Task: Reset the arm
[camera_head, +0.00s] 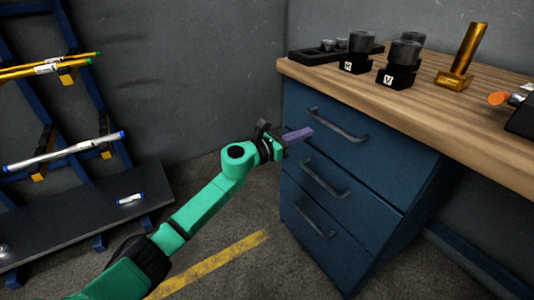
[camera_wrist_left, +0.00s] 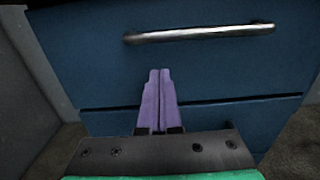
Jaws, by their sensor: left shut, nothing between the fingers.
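My left arm is green and reaches in from the lower left in the head view. My left gripper (camera_head: 305,134) has purple fingers and is in front of the blue drawer cabinet (camera_head: 325,178), near its top drawer. In the left wrist view, the gripper's fingers (camera_wrist_left: 159,78) lie side by side, shut, with nothing between them. They point at the blue drawer front just below a metal handle (camera_wrist_left: 199,33), apart from that handle. The drawers look shut. My right gripper is not in view.
The wooden worktop (camera_head: 420,110) holds black tool holders (camera_head: 398,68), a black tray (camera_head: 312,57) and a brass-coloured part (camera_head: 462,58). A blue rack (camera_head: 55,140) with bars stands at left. Open floor with a yellow line (camera_head: 215,262) lies between rack and cabinet.

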